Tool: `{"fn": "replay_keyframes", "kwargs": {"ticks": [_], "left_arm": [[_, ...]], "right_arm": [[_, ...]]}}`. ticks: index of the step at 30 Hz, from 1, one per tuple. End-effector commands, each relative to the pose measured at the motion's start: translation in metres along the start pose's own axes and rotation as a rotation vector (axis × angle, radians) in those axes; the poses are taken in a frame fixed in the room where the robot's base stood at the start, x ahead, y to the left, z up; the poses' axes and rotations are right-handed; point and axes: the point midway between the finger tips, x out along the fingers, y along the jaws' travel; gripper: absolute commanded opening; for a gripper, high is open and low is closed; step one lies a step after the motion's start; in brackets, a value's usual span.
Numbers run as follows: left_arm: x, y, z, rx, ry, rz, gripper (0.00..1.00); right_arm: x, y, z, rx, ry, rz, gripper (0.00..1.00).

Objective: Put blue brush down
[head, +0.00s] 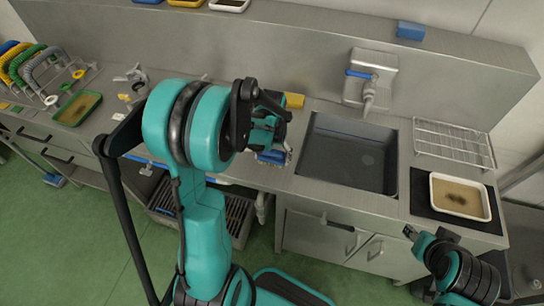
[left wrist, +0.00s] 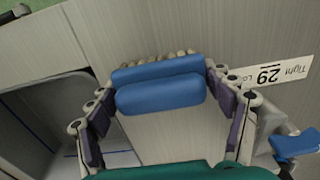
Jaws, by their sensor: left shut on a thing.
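The blue brush (left wrist: 160,92) is between the fingers of my left gripper (left wrist: 162,86) in the left wrist view. Its pale bristles show along the far edge. In the head view the brush (head: 272,156) shows as a blue patch below my left gripper (head: 268,138), over the steel counter (head: 318,190) left of the sink. The arm hides part of it. I cannot tell whether the brush touches the counter. My right gripper (head: 424,240) is low at the right, in front of the counter; its fingers are too small to read.
A grey sink (head: 350,155) is right of the brush. Farther right are a wire rack (head: 452,145) and a white tray (head: 433,198) with brown contents on a dark mat. A yellow block (head: 294,100) stands behind my left gripper. A label (left wrist: 270,73) lies beside the brush.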

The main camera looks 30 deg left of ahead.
Motion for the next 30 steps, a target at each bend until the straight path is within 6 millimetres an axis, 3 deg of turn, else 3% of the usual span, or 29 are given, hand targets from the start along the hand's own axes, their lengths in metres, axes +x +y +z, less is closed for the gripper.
{"fn": "replay_keyframes", "kwargs": {"ticks": [3,4,6,20,30], "left_arm": [[0.004,0.0,0.0,0.0,0.0,0.0,0.44],[0.004,0.0,0.0,0.0,0.0,0.0,0.83],[0.003,0.0,0.0,0.0,0.0,0.0,1.0],[-0.004,0.0,0.0,0.0,0.0,0.0,1.0],[-0.076,0.0,0.0,0.0,0.0,0.0,1.0]], "right_arm": [[0.003,0.0,0.002,0.0,0.0,0.0,0.4],[0.003,0.0,0.002,0.0,0.0,0.0,0.4],[0.002,0.0,0.002,0.0,0.0,0.0,0.4],[-0.002,0.0,-0.002,0.0,0.0,0.0,0.4],[-0.022,0.0,-0.016,0.0,0.0,0.0,0.4]]}}
